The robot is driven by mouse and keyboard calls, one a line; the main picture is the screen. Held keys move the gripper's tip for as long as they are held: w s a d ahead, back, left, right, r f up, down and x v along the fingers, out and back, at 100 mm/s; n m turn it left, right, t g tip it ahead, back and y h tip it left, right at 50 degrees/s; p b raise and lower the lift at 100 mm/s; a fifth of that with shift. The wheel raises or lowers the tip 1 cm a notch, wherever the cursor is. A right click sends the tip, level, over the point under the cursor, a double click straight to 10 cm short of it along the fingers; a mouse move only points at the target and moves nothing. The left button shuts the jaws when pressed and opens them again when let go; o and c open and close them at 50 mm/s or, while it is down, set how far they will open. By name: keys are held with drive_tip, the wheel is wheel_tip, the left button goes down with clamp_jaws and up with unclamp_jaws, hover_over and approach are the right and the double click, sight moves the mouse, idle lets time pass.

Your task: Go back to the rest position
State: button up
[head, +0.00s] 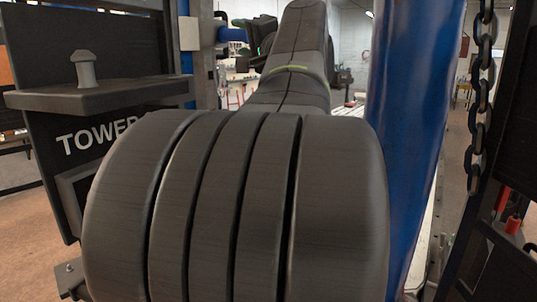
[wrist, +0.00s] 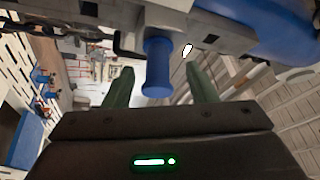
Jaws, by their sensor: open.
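My gripper (wrist: 160,78) shows in the wrist view with its two green fingers spread apart. A blue, spool-shaped knob (wrist: 157,68) appears between the fingers, below a grey metal bar. I cannot tell whether either finger touches it. In the head view my dark arm fills the middle and stretches away from me. The gripper's dark body with a small green light shows near the top, partly hidden by the arm, beside a blue part (head: 232,34).
A thick blue post (head: 412,120) stands close on the right of my arm, with a hanging chain (head: 480,100) beyond it. On the left is a black panel marked TOWER (head: 95,137) with a shelf (head: 110,97) bearing a grey peg (head: 86,70). Open floor shows at far left.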

sight(235, 35)
drive_tip(key=b+v, duration=0.3)
drive_tip(key=v, duration=0.6)
drive_tip(key=p+x, duration=0.5)
drive_tip(key=x, duration=0.8)
drive_tip(key=shift+w+a+r+p, duration=0.15)
drive_tip(key=shift+w+a+p, duration=0.1)
drive_tip(key=shift+p, duration=0.15)
drive_tip(key=shift+s+d+b, duration=0.15)
drive_tip(key=shift+s+d, duration=0.25)
drive_tip(key=shift+d, duration=0.5)
drive_tip(key=shift+s+d+b, duration=0.2)
drive_tip(key=shift+s+d, duration=0.2)
drive_tip(key=shift+d, duration=0.5)
drive_tip(key=shift+s+d+b, duration=0.15)
drive_tip(key=shift+s+d, duration=0.25)
drive_tip(key=shift+d, duration=0.5)
